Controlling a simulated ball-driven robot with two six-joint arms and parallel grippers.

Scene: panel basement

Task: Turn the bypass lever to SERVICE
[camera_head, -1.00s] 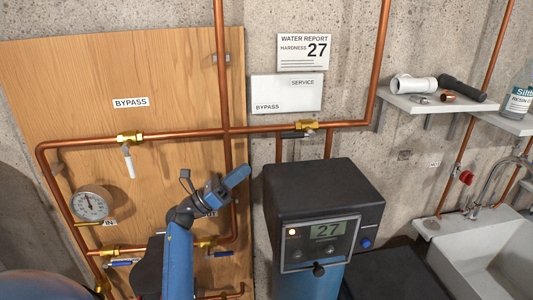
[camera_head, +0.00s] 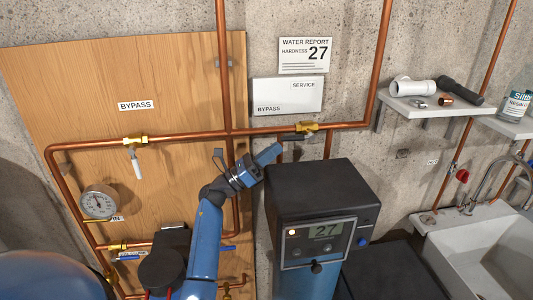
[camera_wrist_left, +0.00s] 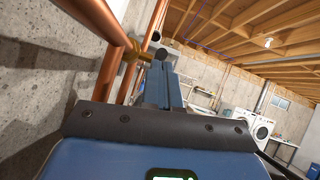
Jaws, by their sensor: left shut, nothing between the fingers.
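The bypass lever (camera_head: 293,137) is a dark handle on a brass valve (camera_head: 307,127) in the horizontal copper pipe. It lies along the pipe, pointing left. The plate (camera_head: 287,96) above it reads BYPASS at lower left and SERVICE at upper right. My left gripper (camera_head: 274,150) is shut and empty, just below and left of the lever, apparently apart from it. In the left wrist view its blue fingers (camera_wrist_left: 165,88) are together, with the brass valve (camera_wrist_left: 131,56) just beyond on the left. My right gripper is not in view.
The softener unit (camera_head: 320,190) stands close below the valve. A vertical copper pipe (camera_head: 223,70) runs left of the lever. A white-handled valve (camera_head: 135,160) hangs under the BYPASS label. A shelf (camera_head: 425,107) and sink (camera_head: 490,250) are at right.

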